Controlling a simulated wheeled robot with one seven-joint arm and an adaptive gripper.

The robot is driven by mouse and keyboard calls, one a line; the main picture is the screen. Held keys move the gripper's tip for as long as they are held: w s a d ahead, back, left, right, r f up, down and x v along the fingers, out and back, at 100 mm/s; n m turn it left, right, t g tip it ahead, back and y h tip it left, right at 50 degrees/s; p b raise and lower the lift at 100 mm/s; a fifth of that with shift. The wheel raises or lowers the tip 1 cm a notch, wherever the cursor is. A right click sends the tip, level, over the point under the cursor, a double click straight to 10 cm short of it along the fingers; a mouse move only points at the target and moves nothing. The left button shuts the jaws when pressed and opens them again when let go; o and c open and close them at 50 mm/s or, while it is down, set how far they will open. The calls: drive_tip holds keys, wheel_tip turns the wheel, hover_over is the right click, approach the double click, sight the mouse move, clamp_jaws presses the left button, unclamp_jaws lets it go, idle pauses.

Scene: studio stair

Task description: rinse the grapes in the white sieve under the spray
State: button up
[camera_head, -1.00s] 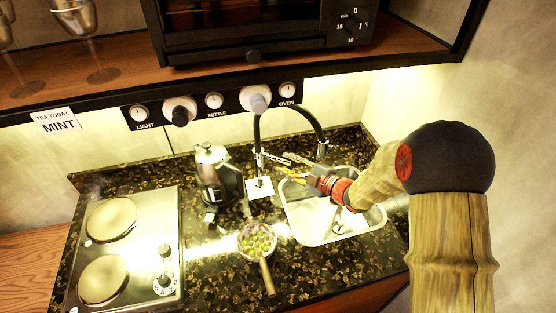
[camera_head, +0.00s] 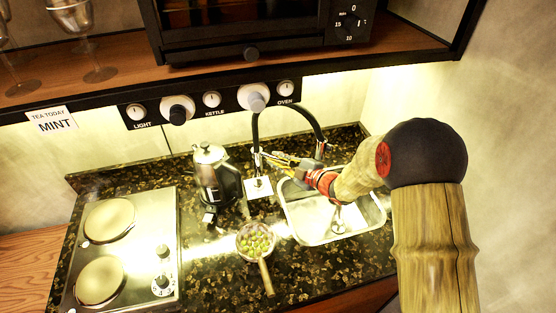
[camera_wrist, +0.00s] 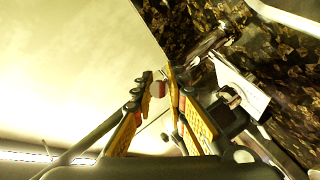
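The sieve (camera_head: 241,254) holds green and some darker grapes (camera_head: 257,240). It rests on the dark counter left of the sink, its handle (camera_head: 266,278) pointing to the front. The black tap (camera_head: 257,125) rises from a white plate and arches right to a spray head (camera_head: 321,150) above the sink. No water shows. My gripper (camera_head: 268,158) is beside the tap's upright, away from the sieve. In the wrist view its yellow fingers are apart, with a small red-and-white knob (camera_wrist: 158,89) showing between their tips. I cannot tell whether they touch it.
The metal sink (camera_head: 312,222) lies under my arm. A steel kettle (camera_head: 213,175) stands left of the tap, near my gripper. A two-plate hob (camera_head: 140,250) is at the left. A shelf with an oven overhangs the back. The counter's front is mostly clear.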

clamp_jaws()
idle(0.5)
drive_tip(key=shift+s+a+m+t+h+b, duration=0.25)
drive_tip(key=shift+s+m+t+h+b, duration=0.25)
drive_tip(key=shift+b, duration=0.55)
drive_tip(key=shift+s+a+m+t+h+b, duration=0.2)
drive_tip(key=shift+m+t+h+b, duration=0.3)
drive_tip(key=shift+h+b, duration=0.4)
drive_tip(key=o, duration=0.5)
unclamp_jaws()
drive_tip(key=v, duration=1.2)
drive_tip(key=shift+w, duration=0.15)
